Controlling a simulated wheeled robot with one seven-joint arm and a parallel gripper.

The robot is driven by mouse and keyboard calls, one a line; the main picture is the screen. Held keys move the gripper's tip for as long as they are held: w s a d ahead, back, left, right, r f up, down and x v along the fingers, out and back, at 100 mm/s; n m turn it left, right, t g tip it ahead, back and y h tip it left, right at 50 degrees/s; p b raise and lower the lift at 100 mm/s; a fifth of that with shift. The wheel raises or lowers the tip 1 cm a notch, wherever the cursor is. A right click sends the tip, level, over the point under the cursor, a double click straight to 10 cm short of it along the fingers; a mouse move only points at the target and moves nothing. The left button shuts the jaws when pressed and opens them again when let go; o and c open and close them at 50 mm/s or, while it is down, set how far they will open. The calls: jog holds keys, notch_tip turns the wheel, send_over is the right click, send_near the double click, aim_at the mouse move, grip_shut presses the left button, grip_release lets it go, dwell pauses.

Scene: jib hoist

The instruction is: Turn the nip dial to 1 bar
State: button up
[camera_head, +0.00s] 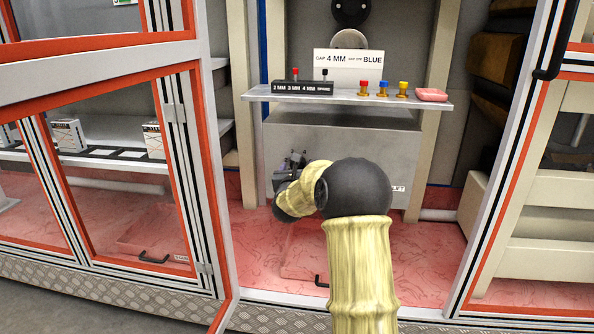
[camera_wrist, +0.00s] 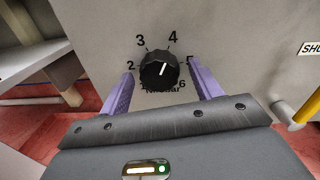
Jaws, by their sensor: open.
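The nip dial (camera_wrist: 158,72) is a black ridged knob on a grey panel (camera_wrist: 100,25) in the wrist view. Numbers 2 to 6 show around it, and the lettering below is partly covered. Its short white mark slants up and slightly right, roughly toward 4. My gripper (camera_wrist: 160,68) is open, with one purple finger on the left of the dial and one on the right. Whether the fingers touch it, I cannot tell. In the head view my arm hides the dial, and my gripper shows only in small part behind it.
A shelf (camera_head: 345,97) above the arm holds a gap block (camera_head: 302,88), a white sign (camera_head: 350,62), several coloured-top pegs and a pink item (camera_head: 431,95). An orange-framed door (camera_head: 130,150) stands left. A yellow handle (camera_wrist: 306,112) is right of the panel.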

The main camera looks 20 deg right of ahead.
jog(key=c, duration=1)
